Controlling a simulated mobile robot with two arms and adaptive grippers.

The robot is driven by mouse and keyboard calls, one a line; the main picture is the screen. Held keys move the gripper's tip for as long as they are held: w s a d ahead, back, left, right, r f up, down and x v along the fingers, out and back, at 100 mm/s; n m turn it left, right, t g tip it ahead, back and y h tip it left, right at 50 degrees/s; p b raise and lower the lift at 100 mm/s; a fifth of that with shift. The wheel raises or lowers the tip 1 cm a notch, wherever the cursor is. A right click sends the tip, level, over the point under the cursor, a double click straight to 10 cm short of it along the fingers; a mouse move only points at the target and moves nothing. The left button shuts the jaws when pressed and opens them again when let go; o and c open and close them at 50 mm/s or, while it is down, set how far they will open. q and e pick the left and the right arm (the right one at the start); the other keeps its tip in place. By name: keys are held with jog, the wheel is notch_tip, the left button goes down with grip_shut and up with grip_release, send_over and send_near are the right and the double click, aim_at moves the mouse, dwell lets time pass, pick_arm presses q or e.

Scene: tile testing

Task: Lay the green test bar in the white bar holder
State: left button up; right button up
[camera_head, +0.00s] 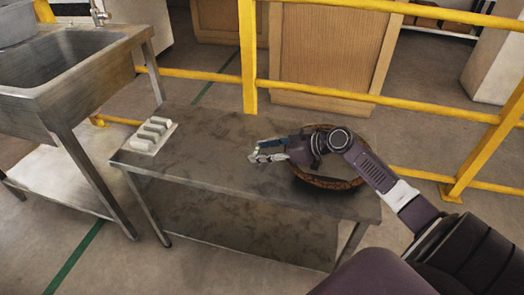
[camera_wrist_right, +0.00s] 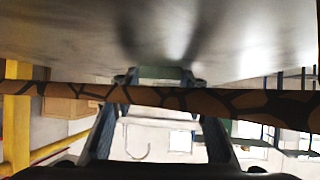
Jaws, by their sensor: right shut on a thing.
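The white bar holder (camera_head: 152,135), a block with raised ribs, sits at the left end of the metal table. My right gripper (camera_head: 257,154) is over the middle of the table, well to the right of the holder. In the right wrist view the gripper (camera_wrist_right: 160,77) is shut on a small greenish piece, the green test bar (camera_wrist_right: 160,72), held between its fingertips. Only part of the bar shows there, and I cannot make it out clearly in the head view. My left gripper is not in view.
A round brown basket (camera_head: 328,184) with a dark pattern lies at the table's right, under my right arm. Its rim (camera_wrist_right: 240,100) crosses the wrist view. The metal table (camera_head: 210,160) is clear between holder and gripper. A sink (camera_head: 70,62) stands left; yellow rails (camera_head: 340,93) run behind.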

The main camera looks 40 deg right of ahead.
jog(key=o, duration=0.9)
jog(key=shift+o, duration=0.2)
